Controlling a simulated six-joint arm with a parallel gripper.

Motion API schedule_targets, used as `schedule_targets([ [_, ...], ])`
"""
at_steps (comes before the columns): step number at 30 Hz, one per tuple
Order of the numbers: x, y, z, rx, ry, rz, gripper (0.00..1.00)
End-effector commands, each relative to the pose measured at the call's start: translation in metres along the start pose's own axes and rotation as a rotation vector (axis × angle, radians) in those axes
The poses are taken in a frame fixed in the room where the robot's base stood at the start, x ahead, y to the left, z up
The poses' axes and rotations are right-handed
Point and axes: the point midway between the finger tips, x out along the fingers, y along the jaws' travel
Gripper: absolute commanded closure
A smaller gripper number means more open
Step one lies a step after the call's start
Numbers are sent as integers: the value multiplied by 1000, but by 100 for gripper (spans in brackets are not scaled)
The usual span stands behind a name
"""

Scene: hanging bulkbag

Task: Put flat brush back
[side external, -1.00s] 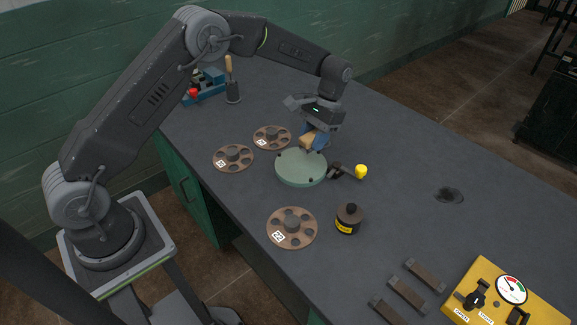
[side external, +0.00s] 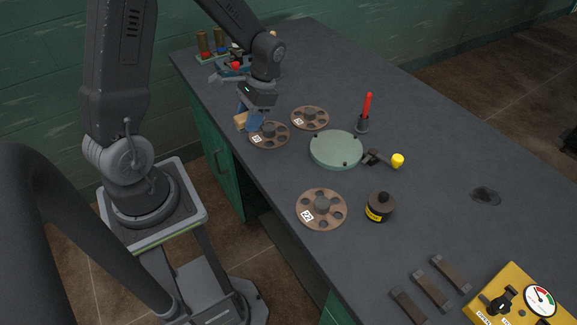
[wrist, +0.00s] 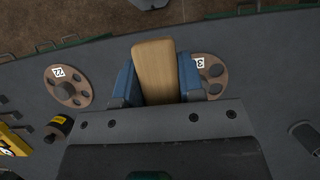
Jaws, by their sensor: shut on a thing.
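My gripper (side external: 252,114) is shut on a pale wooden piece (wrist: 156,70), which looks like the flat brush's handle. It lies between the two blue fingers in the wrist view and also shows in the side view (side external: 240,121). Bristles are not visible. The gripper hangs at the bench's left edge, beside and partly in front of a brown flanged disc (side external: 270,136). I cannot tell the height of the wood above the bench. No place for the brush is clearly identifiable.
A pale green round plate (side external: 336,150) stands mid-bench, with a yellow-knobbed part (side external: 397,160) beside it. Other flanged discs (side external: 321,209) (side external: 310,118), a dark weight (side external: 379,207) and a red-handled tool in a holder (side external: 367,106) stand around. The right bench has free room.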

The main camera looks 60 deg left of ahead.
Motion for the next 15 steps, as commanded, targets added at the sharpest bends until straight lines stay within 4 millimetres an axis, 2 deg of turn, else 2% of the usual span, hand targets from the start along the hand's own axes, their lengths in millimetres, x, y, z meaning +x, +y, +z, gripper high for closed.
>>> schedule_targets([
  [9, 25, 59, -48, 6, -5, -1, 86],
  [15, 36, 86, -70, 2, -2, 0, 86],
])
